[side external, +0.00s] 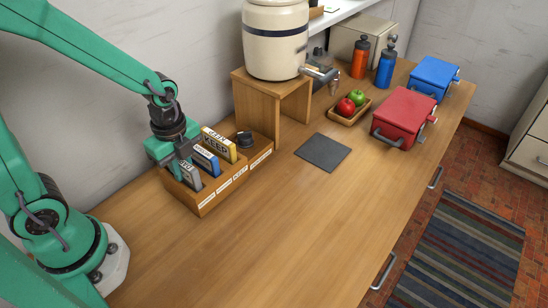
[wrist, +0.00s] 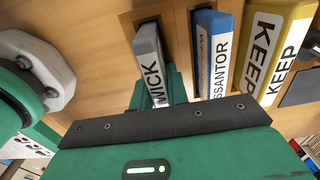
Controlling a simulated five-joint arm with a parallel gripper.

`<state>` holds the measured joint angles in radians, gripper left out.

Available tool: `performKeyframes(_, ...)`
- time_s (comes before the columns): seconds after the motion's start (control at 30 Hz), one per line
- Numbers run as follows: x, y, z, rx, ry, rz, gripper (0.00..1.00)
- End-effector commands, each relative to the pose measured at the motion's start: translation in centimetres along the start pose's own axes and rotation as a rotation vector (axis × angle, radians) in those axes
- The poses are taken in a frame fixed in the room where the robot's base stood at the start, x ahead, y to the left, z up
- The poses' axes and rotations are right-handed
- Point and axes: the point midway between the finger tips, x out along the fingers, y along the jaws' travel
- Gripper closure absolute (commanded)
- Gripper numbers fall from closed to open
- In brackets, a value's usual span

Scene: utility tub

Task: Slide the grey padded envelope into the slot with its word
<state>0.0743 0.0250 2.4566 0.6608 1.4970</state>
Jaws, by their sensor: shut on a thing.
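The grey padded envelope (side external: 193,178) stands upright at the near left end of the wooden slotted rack (side external: 205,207). Its lower part is hidden in or behind the rack. In the wrist view the grey envelope (wrist: 147,42) lines up with a dark slot, and its word is partly hidden, with "WICK" showing. How deep it sits I cannot tell. My gripper (side external: 177,165) is shut on the grey envelope from above. The green fingers also show in the wrist view (wrist: 154,90). The rack front carries white word labels, too small to read surely.
A blue envelope (side external: 207,161) and a yellow KEEP envelope (side external: 218,144) stand in neighbouring slots. A dark round object (side external: 244,139) sits at the rack's far end, near a wooden stand (side external: 258,109) with a crock. The table in front is clear up to a grey mat (side external: 323,152).

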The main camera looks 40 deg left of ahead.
Motion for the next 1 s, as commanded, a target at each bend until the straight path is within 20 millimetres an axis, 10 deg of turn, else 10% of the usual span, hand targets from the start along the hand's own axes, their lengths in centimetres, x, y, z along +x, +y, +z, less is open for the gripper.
performKeyframes(1.0, -2.9, -0.1, 0.0, 0.0, 0.0, -0.002, 1.0)
